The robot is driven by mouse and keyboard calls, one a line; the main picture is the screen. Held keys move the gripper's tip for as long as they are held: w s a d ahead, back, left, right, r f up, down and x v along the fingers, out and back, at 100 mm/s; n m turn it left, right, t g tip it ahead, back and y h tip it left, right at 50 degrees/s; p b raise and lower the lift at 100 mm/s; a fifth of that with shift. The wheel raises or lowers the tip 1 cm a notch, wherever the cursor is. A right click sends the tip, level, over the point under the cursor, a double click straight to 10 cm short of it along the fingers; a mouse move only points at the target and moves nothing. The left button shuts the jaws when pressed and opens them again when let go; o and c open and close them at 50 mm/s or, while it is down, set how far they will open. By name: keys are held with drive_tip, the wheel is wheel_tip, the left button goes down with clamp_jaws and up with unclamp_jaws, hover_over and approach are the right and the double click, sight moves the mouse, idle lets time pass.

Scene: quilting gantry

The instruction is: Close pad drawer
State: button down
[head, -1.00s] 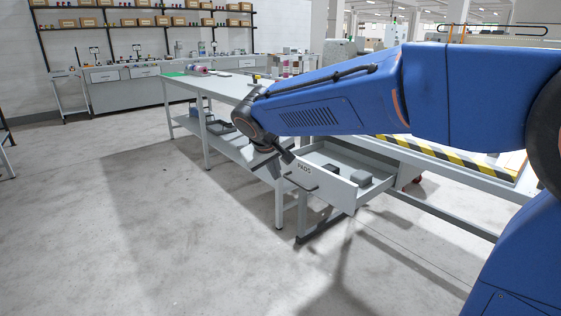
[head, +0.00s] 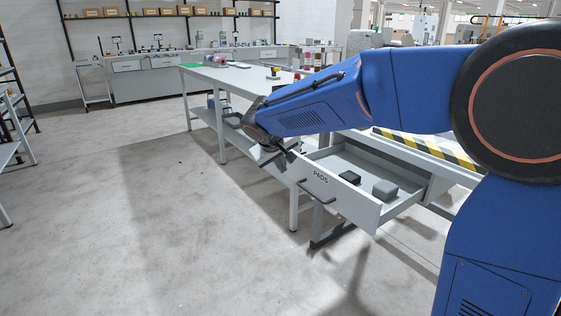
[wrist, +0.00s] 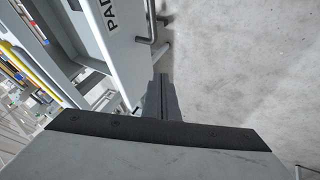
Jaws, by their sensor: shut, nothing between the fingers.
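The pad drawer (head: 352,198) is pulled open and has a white front marked PADS. Its dark bar handle (head: 316,191) is on the front face. Two dark pads lie inside, one black (head: 350,177) and one grey (head: 385,189). My gripper (head: 284,158) is shut and empty, near the left upper end of the drawer front. In the wrist view, the gripper (wrist: 162,82) points toward the drawer front (wrist: 118,45), with the handle (wrist: 155,25) just beyond its tips. I cannot tell whether the fingers touch the drawer.
A long grey table (head: 235,82) stands behind the gripper. A black-and-yellow striped edge (head: 425,147) runs along the gantry to the right of the drawer. The floor (head: 170,220) left of and in front of the drawer is clear.

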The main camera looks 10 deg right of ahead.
drive_tip(key=w+d+f, duration=0.1)
drive_tip(key=w+d, duration=0.1)
drive_tip(key=w+d+f, duration=0.2)
drive_tip(key=shift+w+d+f, duration=0.15)
drive_tip(key=shift+d+f, duration=0.05)
drive_tip(key=shift+d, duration=0.1)
drive_tip(key=shift+d, duration=0.1)
hover_over(345, 163)
drive_tip(key=shift+s+a, duration=0.25)
drive_tip(key=shift+s, duration=0.05)
drive_tip(key=shift+w+d, duration=0.1)
idle(0.4)
drive_tip(key=shift+d+r, duration=0.1)
